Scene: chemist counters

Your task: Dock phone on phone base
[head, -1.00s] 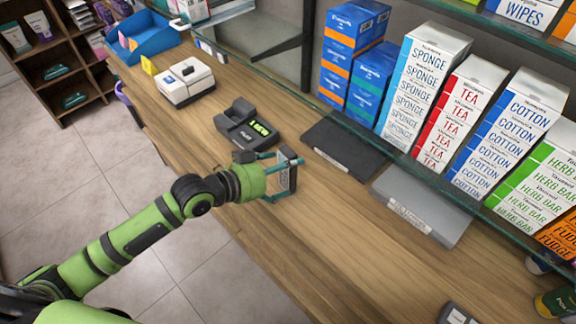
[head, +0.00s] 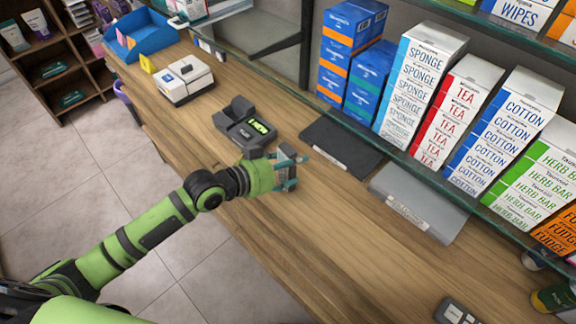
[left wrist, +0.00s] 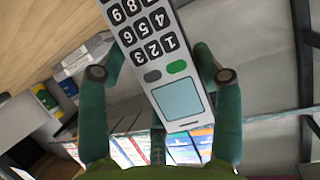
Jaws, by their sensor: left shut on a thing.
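The phone (left wrist: 165,70) is a grey handset with dark number keys, a green key and a pale screen; it fills the upper middle of the left wrist view. My left gripper (left wrist: 160,75) is shut on it, with a finger on either side. In the head view the left gripper (head: 288,168) is above the counter, and the phone is mostly hidden by the fingers. The phone base (head: 245,126) is dark with a lit green display; it stands on the counter just beyond and left of the gripper, apart from it. My right gripper is not in view.
A dark flat slab (head: 341,147) and a grey one (head: 418,205) lie right of the gripper, below a glass shelf with boxes (head: 425,90). A white device (head: 186,80) stands beyond the base. Bare wooden counter (head: 330,235) lies in front.

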